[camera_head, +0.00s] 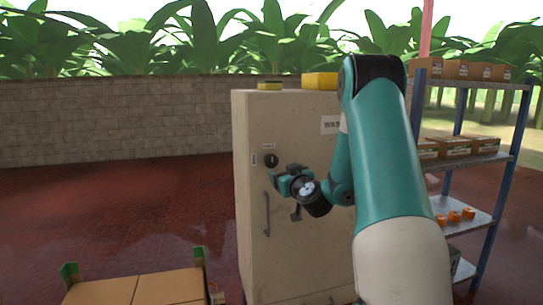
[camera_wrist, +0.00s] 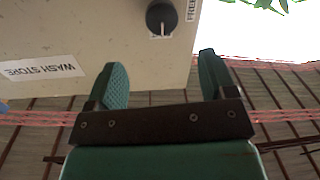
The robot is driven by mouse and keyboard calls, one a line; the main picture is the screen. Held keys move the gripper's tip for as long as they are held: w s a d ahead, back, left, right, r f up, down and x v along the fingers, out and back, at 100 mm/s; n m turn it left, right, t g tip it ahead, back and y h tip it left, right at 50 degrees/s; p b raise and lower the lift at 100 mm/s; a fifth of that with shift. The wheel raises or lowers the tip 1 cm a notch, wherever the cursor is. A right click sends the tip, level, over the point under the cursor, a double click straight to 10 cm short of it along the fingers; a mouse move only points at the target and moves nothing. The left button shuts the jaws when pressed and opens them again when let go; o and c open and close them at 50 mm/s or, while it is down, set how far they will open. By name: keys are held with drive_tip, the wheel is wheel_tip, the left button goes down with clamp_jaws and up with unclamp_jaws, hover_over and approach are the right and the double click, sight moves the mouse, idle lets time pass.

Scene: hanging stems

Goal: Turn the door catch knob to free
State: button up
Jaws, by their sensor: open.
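The dark round door catch knob (camera_head: 271,160) is on the upper part of the cream cabinet's door, above the handle. In the wrist view the knob (camera_wrist: 161,17) is at the top, with a white mark on its lower side. A FREE label (camera_wrist: 192,10) is to the right of the knob there, and the mark does not point at it. My gripper (camera_head: 284,180) is just below and right of the knob in the head view. In the wrist view my gripper (camera_wrist: 161,78) is open, its two green pads apart with nothing between them, clear of the knob.
The cream cabinet (camera_head: 250,260) has a long vertical handle (camera_head: 267,213) and yellow items (camera_head: 320,81) on top. A WASH STORE label (camera_wrist: 40,68) is on it. A shelf rack (camera_head: 484,215) with boxes stands at right. A cardboard box (camera_head: 140,288) is at lower left. Red floor at left is clear.

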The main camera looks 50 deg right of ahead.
sight(273, 162)
drive_tip(key=p+x, duration=0.7)
drive_tip(key=x, duration=0.4)
drive_tip(key=shift+w+r, duration=0.15)
drive_tip(key=shift+r, duration=0.05)
drive_tip(key=shift+w+d+f+p, duration=0.2)
drive_tip(key=shift+w+d+p, duration=0.15)
drive_tip(key=shift+w+p, duration=0.25)
drive_tip(key=shift+c, duration=0.2)
drive_tip(key=shift+b, duration=0.3)
drive_tip(key=c, duration=0.9)
